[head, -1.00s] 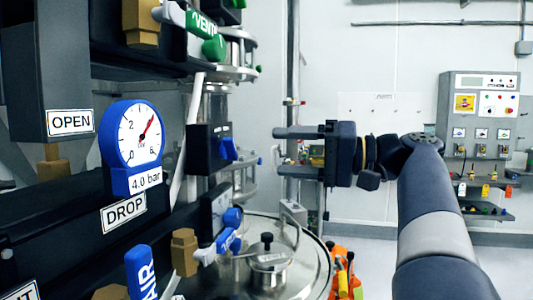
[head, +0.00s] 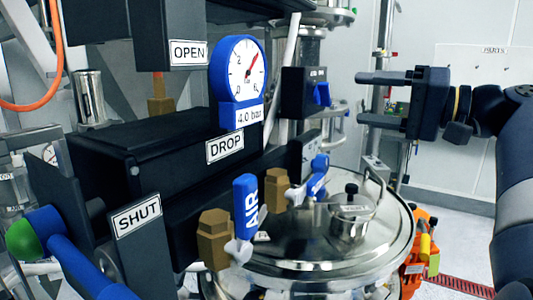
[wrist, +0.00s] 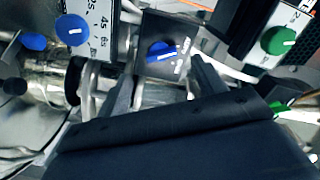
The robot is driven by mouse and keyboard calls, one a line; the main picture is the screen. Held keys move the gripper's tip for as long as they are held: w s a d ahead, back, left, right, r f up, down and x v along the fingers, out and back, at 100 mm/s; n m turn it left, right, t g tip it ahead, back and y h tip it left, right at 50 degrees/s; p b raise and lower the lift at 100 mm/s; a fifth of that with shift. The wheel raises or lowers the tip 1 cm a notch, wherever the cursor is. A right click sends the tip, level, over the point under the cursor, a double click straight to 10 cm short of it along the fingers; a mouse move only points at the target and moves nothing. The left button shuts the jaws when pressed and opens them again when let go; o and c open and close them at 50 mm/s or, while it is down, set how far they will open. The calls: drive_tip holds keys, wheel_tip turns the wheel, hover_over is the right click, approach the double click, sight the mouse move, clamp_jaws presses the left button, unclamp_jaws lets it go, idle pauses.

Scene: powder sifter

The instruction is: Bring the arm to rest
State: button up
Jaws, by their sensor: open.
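My gripper (head: 372,99) is at the right in the head view, its two fingers pointing left and spread wide apart with nothing between them. It is in free air, to the right of a small black box with a blue knob (head: 321,94). In the wrist view my gripper (wrist: 165,85) shows its two dark fingers apart. Beyond them is a dark panel with a blue knob (wrist: 160,48). The fingers appear clear of it, though the exact gap is hard to tell.
A gauge (head: 240,72) reading about 4 bar stands at the left, with a blue AIR handle (head: 246,206) below it. A round steel lid (head: 330,248) lies below my gripper. Orange and yellow items (head: 425,245) stand at the lower right. A green knob (wrist: 278,40) is at upper right.

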sight(329, 96)
drive_tip(key=x, duration=0.6)
drive_tip(key=shift+w+a, duration=0.1)
drive_tip(key=shift+a, duration=0.05)
